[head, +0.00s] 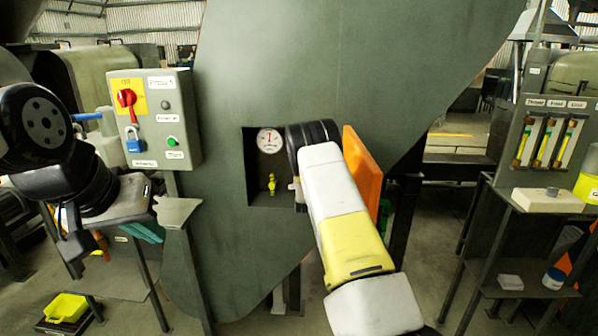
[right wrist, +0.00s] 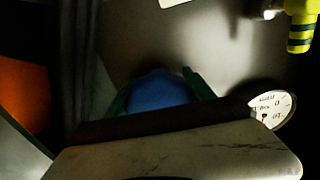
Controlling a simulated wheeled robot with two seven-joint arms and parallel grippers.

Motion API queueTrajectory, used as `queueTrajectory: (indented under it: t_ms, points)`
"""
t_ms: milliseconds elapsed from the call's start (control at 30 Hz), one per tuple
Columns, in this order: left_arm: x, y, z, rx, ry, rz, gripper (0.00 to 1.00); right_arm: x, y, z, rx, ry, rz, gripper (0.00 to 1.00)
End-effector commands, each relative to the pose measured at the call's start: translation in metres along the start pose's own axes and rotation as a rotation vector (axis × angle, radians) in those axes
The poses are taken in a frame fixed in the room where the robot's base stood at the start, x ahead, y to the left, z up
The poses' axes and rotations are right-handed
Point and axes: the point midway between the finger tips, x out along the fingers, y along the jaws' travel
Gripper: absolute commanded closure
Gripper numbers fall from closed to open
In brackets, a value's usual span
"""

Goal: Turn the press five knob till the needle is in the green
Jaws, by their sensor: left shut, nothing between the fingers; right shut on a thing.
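The press body is a large dark green plate (head: 330,60) with a recess. A round white gauge (head: 269,140) sits in the recess and shows partly in the right wrist view (right wrist: 273,108). Its needle is too small to read against any green band. My right gripper (right wrist: 157,78) has its green fingers on both sides of a round blue knob (right wrist: 158,92), shut on it. In the head view my right arm hides this gripper and the knob. My left gripper (head: 76,246) is shut and empty at the far left, below the control box.
A yellow valve (head: 271,184) sits below the gauge. An orange panel (head: 362,175) stands right beside my right arm. A control box (head: 155,120) with a red switch and blue padlock is at left. A bench (head: 535,195) with sight tubes is at right.

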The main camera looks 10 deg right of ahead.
Motion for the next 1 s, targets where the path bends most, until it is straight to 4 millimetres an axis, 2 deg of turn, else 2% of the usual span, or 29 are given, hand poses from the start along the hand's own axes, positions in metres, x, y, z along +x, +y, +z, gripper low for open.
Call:
queueTrajectory:
  t_ms: [433,467,567,867,1000]
  points:
    - [0.0000,0.0000,0.0000,0.000,0.000,0.000,1.00,-0.0005,-0.0003,0.0015,0.013,-0.003,0.000,0.79]
    - [0.0000,0.0000,0.0000,0.000,0.000,0.000,1.00,-0.0005,-0.0003,0.0015,0.012,-0.003,0.000,0.36]
    - [0.0000,0.0000,0.0000,0.000,0.000,0.000,1.00,-0.0005,-0.0003,0.0014,0.012,-0.003,0.000,0.17]
    - [0.0000,0.0000,0.0000,0.000,0.000,0.000,1.00,-0.0005,-0.0002,0.0005,0.012,-0.001,0.000,0.16]
    - [0.0000,0.0000,0.0000,0.000,0.000,0.000,1.00,-0.0092,-0.0005,0.0009,0.012,-0.003,0.000,0.16]
